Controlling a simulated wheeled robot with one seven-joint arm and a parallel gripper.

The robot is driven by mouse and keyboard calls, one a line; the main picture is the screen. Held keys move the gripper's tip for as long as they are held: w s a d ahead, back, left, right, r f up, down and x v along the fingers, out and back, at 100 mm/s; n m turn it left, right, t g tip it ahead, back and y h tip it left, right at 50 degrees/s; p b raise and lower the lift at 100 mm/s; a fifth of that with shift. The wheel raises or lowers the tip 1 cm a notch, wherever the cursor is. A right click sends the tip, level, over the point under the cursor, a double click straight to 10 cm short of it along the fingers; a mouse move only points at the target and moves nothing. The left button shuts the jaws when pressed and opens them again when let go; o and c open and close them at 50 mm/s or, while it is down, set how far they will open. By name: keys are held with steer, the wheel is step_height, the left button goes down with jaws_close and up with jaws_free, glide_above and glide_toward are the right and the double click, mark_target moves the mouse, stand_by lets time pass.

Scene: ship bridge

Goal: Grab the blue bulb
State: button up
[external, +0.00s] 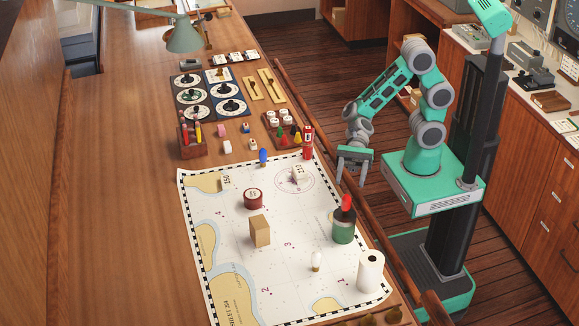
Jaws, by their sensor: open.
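The blue bulb (263,157) stands near the far edge of the nautical chart (225,218) on the wooden table. A white bulb (316,261) stands on the near part of the chart. My gripper (352,178) is open and empty, past the table's right edge, to the right of the blue bulb and clearly apart from it. Its fingers point downward.
A red item (308,150) and a tray with small coloured pieces (285,130) are close to the blue bulb. A green container (344,225), a brown block (260,230), a dark red tin (253,198) and a white roll (371,271) stand on the chart. The table's left side is clear.

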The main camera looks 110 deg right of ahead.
step_height(320, 180, up, 5)
steer(key=m+t+h, duration=0.1)
steer(key=m+h, duration=0.2)
steer(key=h, duration=0.3)
glide_above(261, 159)
steer(key=s+d, duration=0.4)
steer(key=f, duration=1.4)
steer(key=shift+w+d+f+p, duration=0.1)
steer(key=shift+d+f+p, duration=0.1)
steer(key=shift+p, duration=0.1)
steer(key=p+x, duration=0.1)
steer(key=x, duration=0.6)
steer(key=shift+w+a+f, duration=0.15)
steer(key=shift+a+f, duration=0.15)
jaws_close()
